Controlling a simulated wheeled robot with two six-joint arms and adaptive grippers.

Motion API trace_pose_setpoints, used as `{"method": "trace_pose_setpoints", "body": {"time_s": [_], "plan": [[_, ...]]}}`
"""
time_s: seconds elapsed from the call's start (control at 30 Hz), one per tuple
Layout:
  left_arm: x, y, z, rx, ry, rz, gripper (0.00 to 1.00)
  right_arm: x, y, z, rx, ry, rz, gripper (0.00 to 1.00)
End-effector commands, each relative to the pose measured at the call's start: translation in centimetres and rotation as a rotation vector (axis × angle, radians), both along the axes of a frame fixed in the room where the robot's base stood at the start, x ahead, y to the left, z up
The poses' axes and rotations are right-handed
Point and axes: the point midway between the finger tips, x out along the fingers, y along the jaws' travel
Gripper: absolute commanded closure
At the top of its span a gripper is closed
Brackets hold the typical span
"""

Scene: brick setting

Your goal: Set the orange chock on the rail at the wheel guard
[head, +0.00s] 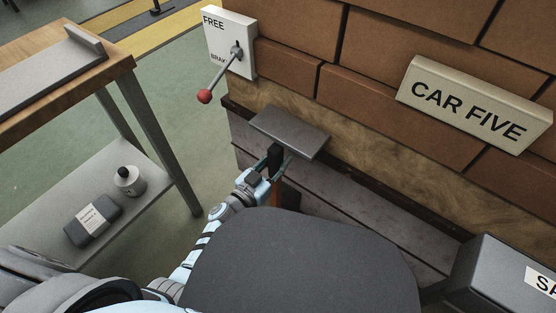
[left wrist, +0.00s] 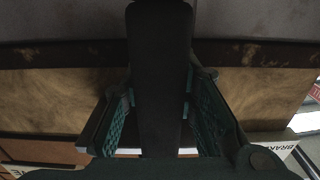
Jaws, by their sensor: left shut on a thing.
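My left gripper (head: 276,165) is at the brick wall's foot, just in front of a flat grey plate (head: 290,132), which looks like the wheel guard. It is shut on a dark upright piece (head: 275,154). In the left wrist view this piece (left wrist: 160,80) stands between the teal-lined fingers. An orange-brown strip (head: 277,191) shows just below the gripper and looks like part of the orange chock. The rest of the chock is hidden by the gripper and my body. My right gripper is not in view.
A white FREE/BRAKE panel (head: 231,42) with a red-knobbed lever (head: 205,96) is left of the plate. A CAR FIVE sign (head: 474,105) is on the wall. A wooden-topped table (head: 60,75) stands at left. A grey box (head: 500,275) is at lower right.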

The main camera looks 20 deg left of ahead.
Motion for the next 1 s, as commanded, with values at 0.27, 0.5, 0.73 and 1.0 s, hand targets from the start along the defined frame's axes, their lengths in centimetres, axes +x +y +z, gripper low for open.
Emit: {"method": "trace_pose_setpoints", "body": {"time_s": [0.27,0.5,0.73,1.0], "plan": [[0.0,0.0,-0.4,0.001,0.001,0.0,0.64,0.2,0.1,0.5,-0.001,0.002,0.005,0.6],[0.0,0.0,-0.4,0.001,0.0,0.0,0.53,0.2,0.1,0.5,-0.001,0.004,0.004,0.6],[0.0,0.0,0.2,0.0,0.0,0.0,0.53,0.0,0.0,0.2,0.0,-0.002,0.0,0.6],[-5.6,2.2,0.3,0.001,0.005,0.0,0.53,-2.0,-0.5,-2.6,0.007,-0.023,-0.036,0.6]]}}
